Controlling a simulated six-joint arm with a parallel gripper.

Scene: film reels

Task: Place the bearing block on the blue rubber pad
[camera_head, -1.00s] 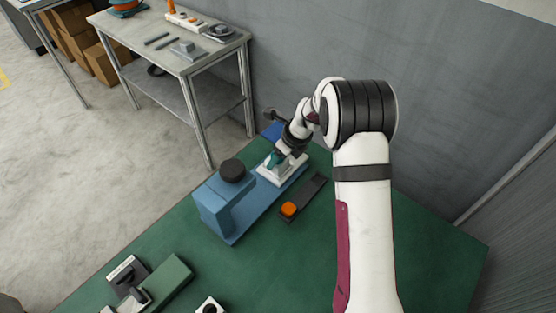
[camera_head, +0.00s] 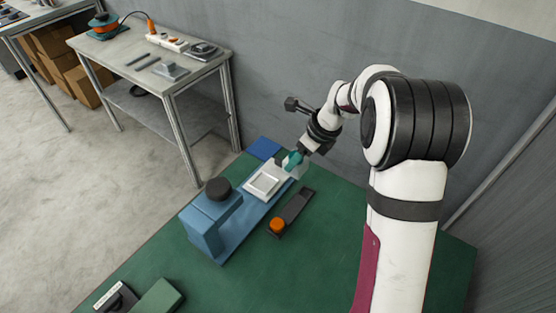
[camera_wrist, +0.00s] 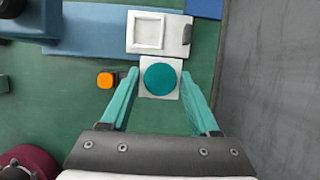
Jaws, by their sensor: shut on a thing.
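The bearing block (camera_wrist: 143,90) is a white square block with a teal round disc on top. In the wrist view it sits between the teal fingers of my gripper (camera_wrist: 160,75), which is shut on it. In the head view my gripper (camera_head: 292,162) is beyond the white square fixture (camera_head: 264,185), and the block is partly hidden by the fingers. The blue rubber pad (camera_head: 263,148) lies flat at the far corner of the green table, bare, left of and behind my gripper. It shows at the top edge of the wrist view (camera_wrist: 205,8).
The blue press (camera_head: 205,225) with a black knob stands left of my gripper, and the empty white fixture lies on its base. A dark strip with an orange button (camera_head: 277,225) lies to the right. A grey wall borders the far side.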

